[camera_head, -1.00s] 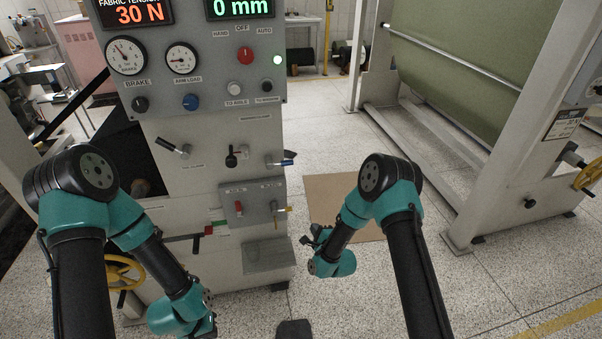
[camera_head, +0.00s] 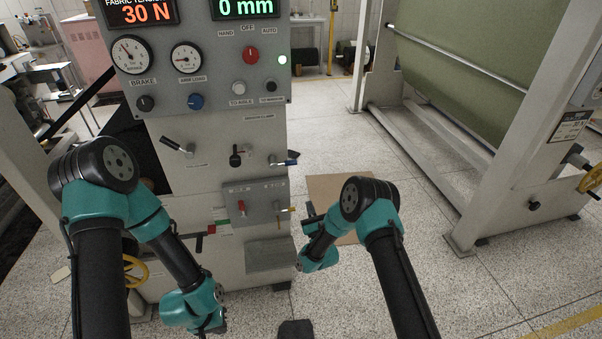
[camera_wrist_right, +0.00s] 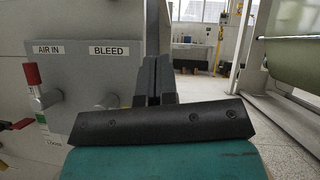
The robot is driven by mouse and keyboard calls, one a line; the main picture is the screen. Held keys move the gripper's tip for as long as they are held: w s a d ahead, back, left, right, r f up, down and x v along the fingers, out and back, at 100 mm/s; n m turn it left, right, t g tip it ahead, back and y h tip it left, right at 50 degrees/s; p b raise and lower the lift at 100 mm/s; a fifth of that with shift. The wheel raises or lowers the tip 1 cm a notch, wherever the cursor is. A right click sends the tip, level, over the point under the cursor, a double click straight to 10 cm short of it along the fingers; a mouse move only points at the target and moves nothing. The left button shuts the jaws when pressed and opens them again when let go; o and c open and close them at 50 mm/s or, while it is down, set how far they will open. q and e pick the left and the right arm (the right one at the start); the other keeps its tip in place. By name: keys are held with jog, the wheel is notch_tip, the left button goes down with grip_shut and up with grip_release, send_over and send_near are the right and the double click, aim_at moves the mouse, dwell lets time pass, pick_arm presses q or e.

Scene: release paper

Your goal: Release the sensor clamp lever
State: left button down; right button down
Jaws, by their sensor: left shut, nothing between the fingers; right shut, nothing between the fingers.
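The cabinet front carries a row of levers under faint labels. A lever with a blue-tipped handle (camera_head: 285,160) is at its right edge, below a label (camera_head: 259,118) that seems to read sensor clamp. A black-knobbed lever (camera_head: 236,156) and a black-handled lever (camera_head: 178,147) are to its left. My right gripper (camera_head: 309,213) is beside the cabinet's right edge, below the blue-tipped lever and apart from it; its fingers are shut and empty in the right wrist view (camera_wrist_right: 153,80). My left gripper (camera_head: 219,308) is low before the cabinet, shut, its fingertips mostly hidden.
A grey AIR IN and BLEED panel (camera_head: 256,203) with a red-handled valve (camera_head: 241,208) juts from the cabinet, close left of my right gripper. A small ledge (camera_head: 270,255) is below. A cardboard sheet (camera_head: 340,190) lies on the floor. A fabric roll frame (camera_head: 490,215) stands right.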

jog(key=shift+r, duration=0.1)
jog(key=s+r+x, duration=0.1)
jog(key=r+x, duration=0.1)
jog(key=x, duration=1)
jog(key=shift+r, duration=0.35)
jog(key=shift+a+r+n, duration=0.1)
jog(key=shift+a+n, duration=0.1)
jog(key=shift+n, duration=0.3)
